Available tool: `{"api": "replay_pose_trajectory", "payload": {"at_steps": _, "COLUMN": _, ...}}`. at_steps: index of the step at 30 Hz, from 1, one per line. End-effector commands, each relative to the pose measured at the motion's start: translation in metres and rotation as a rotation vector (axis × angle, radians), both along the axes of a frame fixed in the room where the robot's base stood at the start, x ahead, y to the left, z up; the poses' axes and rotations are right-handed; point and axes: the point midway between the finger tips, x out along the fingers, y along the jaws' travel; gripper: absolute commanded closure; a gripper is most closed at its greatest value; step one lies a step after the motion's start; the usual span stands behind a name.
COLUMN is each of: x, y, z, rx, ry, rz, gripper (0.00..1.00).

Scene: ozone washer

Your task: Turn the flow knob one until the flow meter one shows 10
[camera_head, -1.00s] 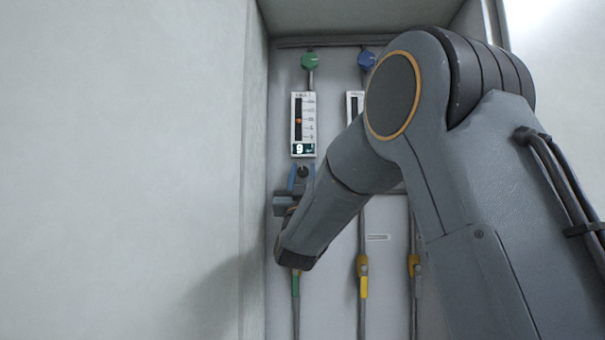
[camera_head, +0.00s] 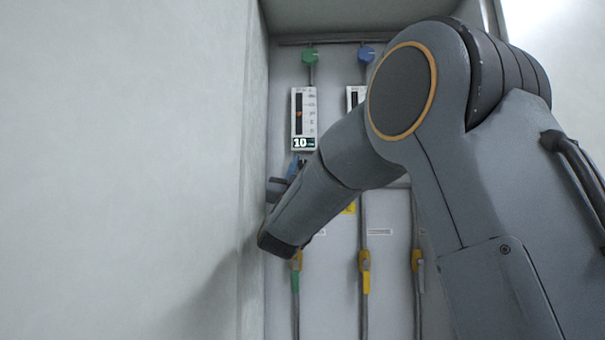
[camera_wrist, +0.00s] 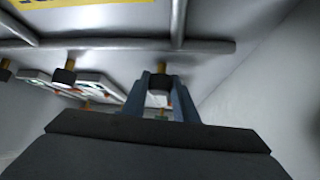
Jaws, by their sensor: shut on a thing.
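Flow meter one (camera_head: 303,105) is the white panel at the left of the cabinet, with an orange float inside. In the head view this knob is hidden behind my gripper and wrist.
A second flow meter (camera_head: 353,98) is partly hidden by my arm. A green valve knob (camera_head: 310,55) and a blue one (camera_head: 366,54) are above. The cabinet's left wall (camera_head: 252,200) is close beside my wrist.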

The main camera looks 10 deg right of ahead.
Motion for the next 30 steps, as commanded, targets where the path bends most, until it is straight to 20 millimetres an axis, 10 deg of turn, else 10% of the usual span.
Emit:
{"api": "replay_pose_trajectory", "payload": {"at_steps": 7, "x": 0.000, "y": 0.000, "z": 0.000, "rx": 0.001, "ry": 0.002, "rz": 0.001, "gripper": 0.96}}
{"api": "replay_pose_trajectory", "payload": {"at_steps": 8, "x": 0.000, "y": 0.000, "z": 0.000, "rx": 0.001, "ry": 0.002, "rz": 0.000, "gripper": 0.72}}
{"api": "replay_pose_trajectory", "payload": {"at_steps": 11, "x": 0.000, "y": 0.000, "z": 0.000, "rx": 0.001, "ry": 0.002, "rz": 0.000, "gripper": 0.56}}
{"api": "replay_pose_trajectory", "payload": {"at_steps": 30, "x": -0.028, "y": 0.017, "z": -0.034, "rx": 0.001, "ry": 0.001, "rz": 0.002, "gripper": 0.56}}
